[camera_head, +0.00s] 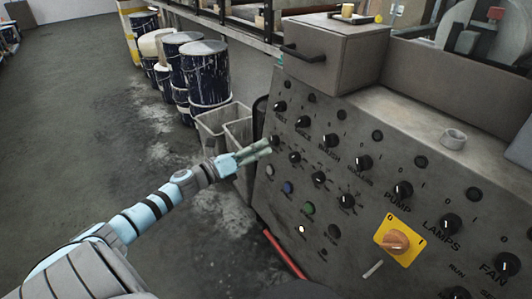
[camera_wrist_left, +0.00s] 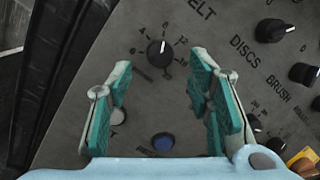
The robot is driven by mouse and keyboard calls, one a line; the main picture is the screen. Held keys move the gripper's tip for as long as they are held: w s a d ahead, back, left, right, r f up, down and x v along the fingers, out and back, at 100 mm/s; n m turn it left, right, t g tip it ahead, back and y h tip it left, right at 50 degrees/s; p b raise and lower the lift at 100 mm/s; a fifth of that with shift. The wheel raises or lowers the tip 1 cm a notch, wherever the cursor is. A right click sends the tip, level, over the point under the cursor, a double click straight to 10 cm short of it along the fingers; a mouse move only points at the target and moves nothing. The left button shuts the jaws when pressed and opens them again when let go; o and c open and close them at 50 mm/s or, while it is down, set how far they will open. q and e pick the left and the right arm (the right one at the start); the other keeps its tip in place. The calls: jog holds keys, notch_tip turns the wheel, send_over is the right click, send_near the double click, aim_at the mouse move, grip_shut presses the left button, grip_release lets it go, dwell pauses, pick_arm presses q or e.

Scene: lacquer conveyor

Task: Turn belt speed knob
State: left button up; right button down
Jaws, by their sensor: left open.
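The belt speed knob (camera_wrist_left: 160,53) is a small black dial with a white pointer line and a numbered scale, under the lettering "BELT" in the left wrist view. My left gripper (camera_wrist_left: 162,70) is open, its teal-padded fingers to either side of the knob in that picture. I cannot tell how far the fingertips are from the panel. In the head view my left gripper (camera_head: 266,147) reaches from the left to the left part of the grey control panel (camera_head: 345,240), close to the knob, which is mostly hidden there. My right gripper is not in view.
More black knobs, such as the pump knob (camera_head: 403,189), line the panel. A blue button (camera_wrist_left: 163,141) lies below the belt dial. An orange switch (camera_head: 396,241) on a yellow plate is lower right. Grey bins (camera_head: 213,134) and dark drums (camera_head: 205,72) stand behind the arm.

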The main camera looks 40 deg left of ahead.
aim_at(272, 142)
pick_arm(q)
jog(key=x, duration=0.3)
jog(key=shift+r, duration=0.1)
jog(key=shift+w+d, duration=0.1)
jog(key=shift+w, duration=0.35)
jog(key=shift+c, duration=0.5)
jog(key=c, duration=1)
jog(key=shift+p, duration=0.35)
